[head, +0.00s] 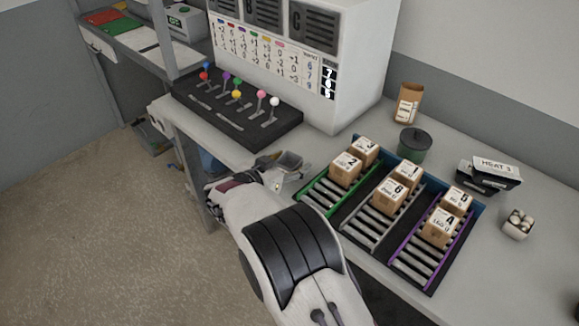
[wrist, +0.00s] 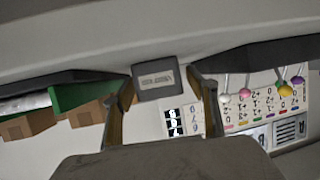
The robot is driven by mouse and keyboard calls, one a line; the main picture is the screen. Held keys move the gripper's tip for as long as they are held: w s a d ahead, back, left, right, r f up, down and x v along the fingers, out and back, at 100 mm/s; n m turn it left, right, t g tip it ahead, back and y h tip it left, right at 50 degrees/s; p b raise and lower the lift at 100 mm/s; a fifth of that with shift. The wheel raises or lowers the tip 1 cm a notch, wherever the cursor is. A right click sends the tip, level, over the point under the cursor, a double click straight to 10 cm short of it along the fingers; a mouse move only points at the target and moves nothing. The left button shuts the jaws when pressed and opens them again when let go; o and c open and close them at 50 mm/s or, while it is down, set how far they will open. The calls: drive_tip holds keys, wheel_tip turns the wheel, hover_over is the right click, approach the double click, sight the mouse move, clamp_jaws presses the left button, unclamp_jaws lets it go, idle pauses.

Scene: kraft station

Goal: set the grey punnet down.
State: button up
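The grey punnet (head: 287,161) shows in the head view just beyond my gripper (head: 268,169), by the front edge of the counter, left of the green-railed lane. My wrist hides part of the punnet and the fingertips in the head view. I cannot tell whether its base touches the counter.
Green, grey and purple roller lanes (head: 376,235) carry several numbered cartons right of my gripper. A lever panel (head: 238,112) stands behind left. A dark green canister (head: 415,146), kraft bag (head: 408,103), black trays (head: 488,174) and small filled punnet (head: 518,224) stand farther right.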

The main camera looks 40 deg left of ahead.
drive_tip(key=c, duration=0.8)
drive_tip(key=shift+r, duration=0.1)
drive_tip(key=shift+r, duration=4.95)
